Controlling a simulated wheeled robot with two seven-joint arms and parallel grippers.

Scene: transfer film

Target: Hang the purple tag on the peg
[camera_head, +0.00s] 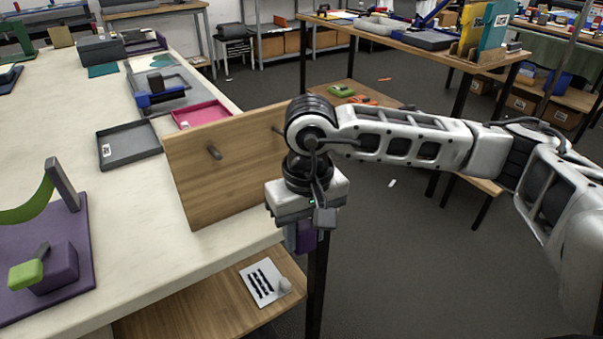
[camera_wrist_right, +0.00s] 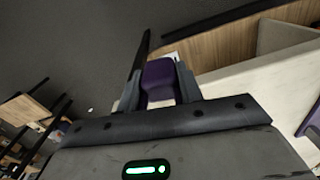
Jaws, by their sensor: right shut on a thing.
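The purple tag (camera_wrist_right: 159,80) is between the two fingers of my right gripper (camera_wrist_right: 160,92) in the right wrist view. In the head view the tag (camera_head: 306,241) shows below my right gripper (camera_head: 303,236), beyond the right edge of the white table. A wooden board (camera_head: 215,180) stands upright at that table edge. A dark peg (camera_head: 214,152) sticks out of its face, left of the gripper and apart from it. A second peg (camera_head: 278,131) shows partly beside my arm. The tag's hole cannot be made out. My left gripper is not in view.
A grey tray (camera_head: 128,146) and a pink tray (camera_head: 200,113) lie behind the board. A purple base with a green piece (camera_head: 26,274) stands at the left. A lower wooden shelf (camera_head: 205,307) holds a striped card (camera_head: 264,282). Bare tabletop lies left of the board.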

